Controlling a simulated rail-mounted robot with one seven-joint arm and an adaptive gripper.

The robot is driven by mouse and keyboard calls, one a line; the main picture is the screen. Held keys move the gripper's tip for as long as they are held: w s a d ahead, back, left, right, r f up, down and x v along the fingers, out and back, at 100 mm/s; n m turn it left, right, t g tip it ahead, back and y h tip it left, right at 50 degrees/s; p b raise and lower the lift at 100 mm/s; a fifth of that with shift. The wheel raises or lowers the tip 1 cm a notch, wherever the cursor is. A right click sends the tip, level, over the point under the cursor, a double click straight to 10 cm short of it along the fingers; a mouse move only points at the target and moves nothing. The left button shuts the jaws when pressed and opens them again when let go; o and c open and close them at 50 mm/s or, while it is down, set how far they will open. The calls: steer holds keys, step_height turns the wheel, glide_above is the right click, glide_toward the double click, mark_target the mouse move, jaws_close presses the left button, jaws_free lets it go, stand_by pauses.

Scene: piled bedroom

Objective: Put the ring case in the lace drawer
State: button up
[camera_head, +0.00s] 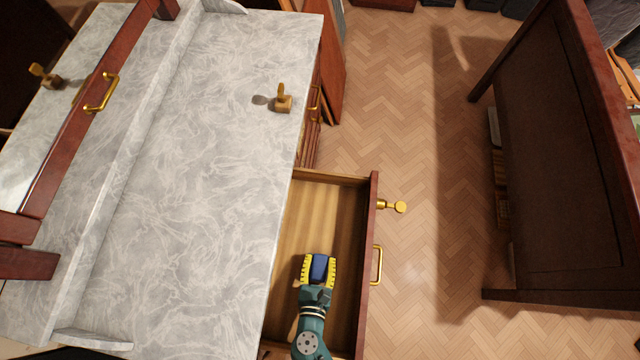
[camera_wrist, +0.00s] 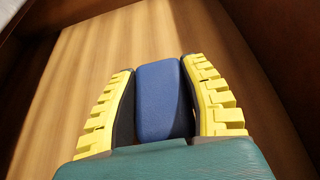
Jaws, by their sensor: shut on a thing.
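The ring case (camera_head: 319,267) is a small blue block. My gripper (camera_head: 318,262) is shut on it, with a yellow-backed finger on each side. In the wrist view the blue case (camera_wrist: 158,100) sits between the dark inner pads of my gripper (camera_wrist: 160,85). The open drawer (camera_head: 371,210) has a wooden bottom and a reddish-brown front with a brass handle and knob. The case is over the drawer's inside, within its walls in the head view. The drawer's wooden bottom (camera_wrist: 90,60) shows around the case. I cannot tell whether the case touches it.
The grey marble dresser top (camera_head: 180,180) lies left of the drawer. A small brass object (camera_head: 283,99) stands near its right edge. A dark wooden piece of furniture (camera_head: 560,170) stands at the right. Herringbone floor (camera_head: 420,150) is clear between them.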

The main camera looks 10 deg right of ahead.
steer(key=o, duration=0.7)
steer(key=shift+f, duration=0.1)
steer(key=o, duration=0.4)
steer(key=shift+r, duration=0.25)
steer(key=v, duration=1)
steer(key=shift+s+a, duration=0.1)
steer(key=shift+a, duration=0.1)
steer(key=shift+v, duration=0.85)
steer(key=shift+d+r, duration=0.1)
steer(key=shift+d, duration=0.05)
